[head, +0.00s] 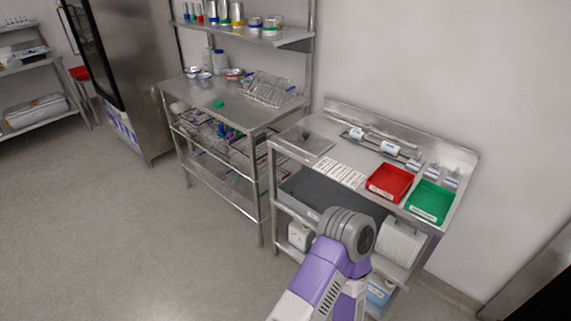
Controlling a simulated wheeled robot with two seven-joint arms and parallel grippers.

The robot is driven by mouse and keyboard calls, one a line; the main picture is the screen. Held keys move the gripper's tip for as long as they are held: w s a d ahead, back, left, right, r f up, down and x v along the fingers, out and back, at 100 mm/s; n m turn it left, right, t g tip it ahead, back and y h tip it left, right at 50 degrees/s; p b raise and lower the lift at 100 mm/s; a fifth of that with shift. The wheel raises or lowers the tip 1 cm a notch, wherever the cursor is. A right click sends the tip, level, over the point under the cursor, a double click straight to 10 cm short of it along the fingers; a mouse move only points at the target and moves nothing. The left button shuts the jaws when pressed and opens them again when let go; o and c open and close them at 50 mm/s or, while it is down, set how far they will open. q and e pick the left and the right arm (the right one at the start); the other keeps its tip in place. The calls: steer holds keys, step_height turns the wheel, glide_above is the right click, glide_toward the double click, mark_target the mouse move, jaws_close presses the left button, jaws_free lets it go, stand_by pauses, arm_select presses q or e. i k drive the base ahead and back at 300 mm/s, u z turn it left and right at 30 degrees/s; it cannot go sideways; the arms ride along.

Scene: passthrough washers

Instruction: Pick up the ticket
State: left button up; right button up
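No object is clearly readable as a ticket. A white strip with rows of small marks (342,173) lies flat at the front edge of the steel bench (352,153) on the right, left of the red tray, and may be the ticket. Its print is too small to read. One of my purple and grey arms rises from the bottom in front of this bench. Neither gripper shows in the head view.
A steel rack (218,110) with glassware stands to the left, beside a tall fridge (131,75). The floor at left is clear.

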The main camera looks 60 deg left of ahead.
mark_target(327, 163)
steer(key=u, duration=1.6)
